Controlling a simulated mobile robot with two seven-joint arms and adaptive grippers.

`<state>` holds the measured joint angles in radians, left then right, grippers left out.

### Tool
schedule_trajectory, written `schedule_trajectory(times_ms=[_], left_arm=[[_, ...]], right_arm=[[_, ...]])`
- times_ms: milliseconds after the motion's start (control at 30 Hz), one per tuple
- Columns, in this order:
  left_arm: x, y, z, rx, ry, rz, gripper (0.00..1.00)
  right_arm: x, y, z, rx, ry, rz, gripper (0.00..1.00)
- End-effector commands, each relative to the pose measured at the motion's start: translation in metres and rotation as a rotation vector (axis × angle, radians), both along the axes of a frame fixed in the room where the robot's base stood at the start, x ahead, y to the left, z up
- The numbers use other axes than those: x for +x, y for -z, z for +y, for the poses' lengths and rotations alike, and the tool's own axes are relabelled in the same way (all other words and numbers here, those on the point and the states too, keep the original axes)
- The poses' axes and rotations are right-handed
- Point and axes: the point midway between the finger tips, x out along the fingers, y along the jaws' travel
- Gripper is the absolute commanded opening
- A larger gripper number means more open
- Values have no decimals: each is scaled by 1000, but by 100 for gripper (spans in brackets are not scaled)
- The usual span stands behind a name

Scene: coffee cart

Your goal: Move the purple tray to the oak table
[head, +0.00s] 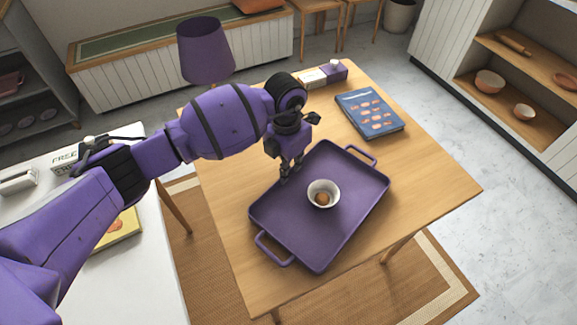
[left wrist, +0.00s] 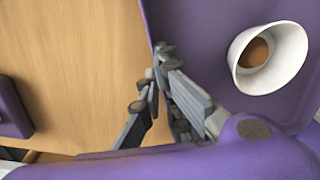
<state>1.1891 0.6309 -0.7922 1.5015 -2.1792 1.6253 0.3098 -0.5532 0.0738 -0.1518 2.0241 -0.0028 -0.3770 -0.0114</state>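The purple tray (head: 345,222) lies flat on the wooden table (head: 432,178), with a loop handle at each end. A small white bowl (head: 323,193) with something brown inside stands in it; it also shows in the left wrist view (left wrist: 270,58). My left gripper (head: 291,172) points down at the tray's far-left long rim, between the two handles. In the left wrist view its fingertips (left wrist: 158,62) come close together around the rim, one finger outside over the wood, one inside; the contact itself is partly hidden. My right gripper is not in view.
A blue book (head: 369,113) lies at the table's back right. A small white-and-purple box (head: 323,74) is at the back edge. A purple lamp (head: 206,50) stands behind my arm. A white surface (head: 130,275) is at left. The table's right side is bare.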

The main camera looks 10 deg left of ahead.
Motion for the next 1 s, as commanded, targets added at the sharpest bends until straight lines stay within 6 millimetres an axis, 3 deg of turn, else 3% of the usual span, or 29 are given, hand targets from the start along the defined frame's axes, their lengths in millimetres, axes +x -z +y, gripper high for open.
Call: schedule_trajectory(times_ms=[300, 500, 800, 1000], left_arm=[[1, 1, -1, -2, 1, -3, 0], [1, 1, 0, 0, 0, -2, 23], [1, -1, 0, -1, 0, -3, 23], [3, -25, 0, -1, 1, -7, 23]], right_arm=[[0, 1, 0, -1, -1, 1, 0], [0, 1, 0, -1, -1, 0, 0], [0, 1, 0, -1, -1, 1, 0], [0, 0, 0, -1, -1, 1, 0]])
